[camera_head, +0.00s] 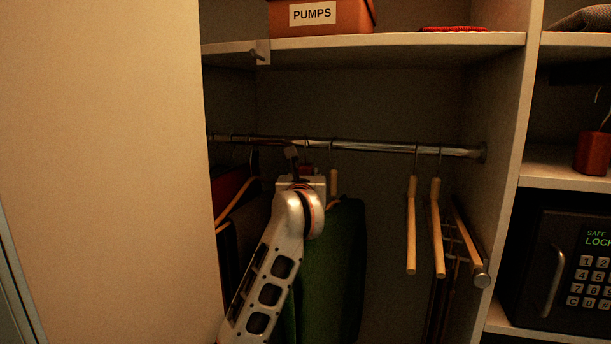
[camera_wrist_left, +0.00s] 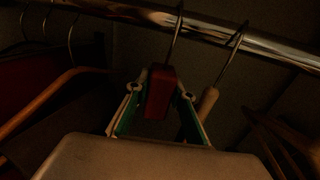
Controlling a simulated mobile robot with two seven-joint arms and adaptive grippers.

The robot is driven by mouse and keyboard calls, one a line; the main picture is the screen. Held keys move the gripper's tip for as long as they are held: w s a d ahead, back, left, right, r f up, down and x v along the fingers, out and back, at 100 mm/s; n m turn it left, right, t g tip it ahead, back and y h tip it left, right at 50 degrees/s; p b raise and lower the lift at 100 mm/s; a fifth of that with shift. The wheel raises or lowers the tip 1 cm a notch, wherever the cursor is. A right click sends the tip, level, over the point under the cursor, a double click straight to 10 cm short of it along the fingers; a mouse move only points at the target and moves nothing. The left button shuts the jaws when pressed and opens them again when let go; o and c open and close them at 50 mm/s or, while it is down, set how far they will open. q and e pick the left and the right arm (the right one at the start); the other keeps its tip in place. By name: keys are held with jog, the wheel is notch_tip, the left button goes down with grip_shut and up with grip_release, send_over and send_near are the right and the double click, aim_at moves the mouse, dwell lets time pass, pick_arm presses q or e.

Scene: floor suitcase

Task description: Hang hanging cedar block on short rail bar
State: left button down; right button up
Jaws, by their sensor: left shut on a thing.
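My left gripper (camera_wrist_left: 160,105) is raised just below the chrome rail bar (camera_head: 385,147) and is shut on the red cedar block (camera_wrist_left: 160,88). In the head view the gripper (camera_head: 303,176) hides most of the block, and only a small dark red patch shows. In the left wrist view the block hangs upright between the fingers. Its thin metal hook rises across the rail (camera_wrist_left: 225,35), with its top at or above the bar. I cannot tell whether the hook rests on the bar. My right gripper is not in view.
A hanger (camera_head: 333,185) hangs just right of the gripper, above a green garment (camera_head: 338,265). Wooden hangers (camera_head: 411,225) hang farther right. The rail between is clear. A shelf (camera_head: 400,43) with a PUMPS box (camera_head: 318,22) is above. A safe (camera_head: 570,265) stands right.

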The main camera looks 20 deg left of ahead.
pick_arm(q)
jog(key=c, duration=1.7)
grip_release()
